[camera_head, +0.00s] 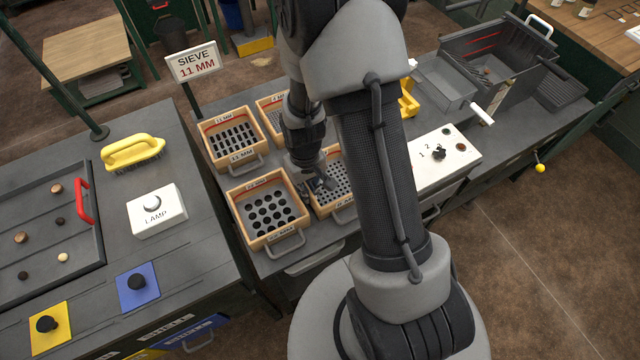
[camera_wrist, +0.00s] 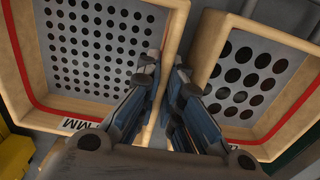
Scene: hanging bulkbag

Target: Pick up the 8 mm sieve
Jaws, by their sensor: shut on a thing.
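A wooden-framed sieve with small round holes (camera_head: 340,190) sits in the front right of the sieve group, partly hidden by my arm. It fills the left of the wrist view (camera_wrist: 90,50). Its label shows "MM", but I cannot read the number, so I cannot confirm it is the 8 mm one. My gripper (camera_head: 318,184) is at its left wall in the head view. In the wrist view my gripper's fingers (camera_wrist: 166,72) are shut on that wooden wall, close beside the sieve with large round holes (camera_wrist: 245,75).
The large-hole sieve (camera_head: 262,212) stands directly left. The 11 MM sieve (camera_head: 233,138) and another sieve (camera_head: 272,110) stand behind. A sign (camera_head: 194,62) reads "SIEVE 11 MM". A white button panel (camera_head: 445,155) lies right.

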